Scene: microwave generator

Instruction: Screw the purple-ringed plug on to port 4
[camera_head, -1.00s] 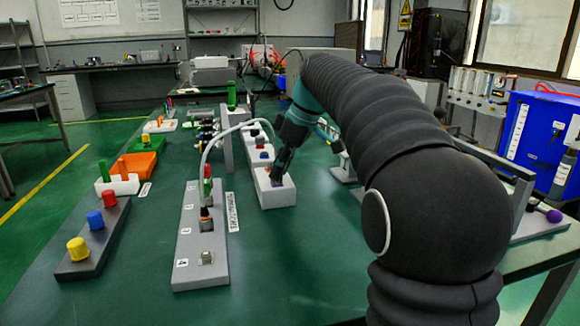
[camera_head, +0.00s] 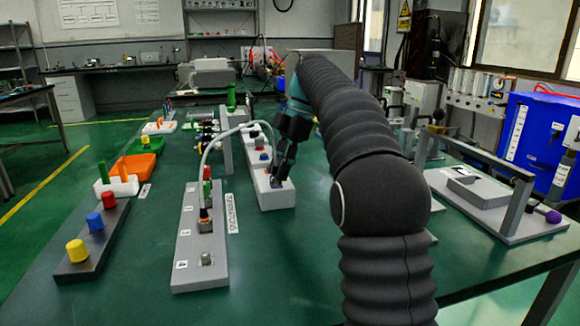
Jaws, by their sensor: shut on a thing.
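The grey port strip (camera_head: 187,277) lies left of centre on the green table. Port 4 (camera_head: 206,260) is a bare metal stub at its near end, beside the label 4. My gripper (camera_head: 278,181) is at the near end of the white plug holder (camera_head: 273,203), pointing down. It is shut on the plug at that end, taken to be the purple-ringed one; the fingers hide most of it, so its ring is not clear. I cannot tell whether the plug is still seated in the holder. The gripper is behind and to the right of port 4.
A grey cable (camera_head: 213,143) arches from a plug (camera_head: 205,218) on the strip towards the holder side. A dark board with yellow (camera_head: 77,250), blue and red caps lies left. A grey frame fixture (camera_head: 515,208) stands right. The table in front is clear.

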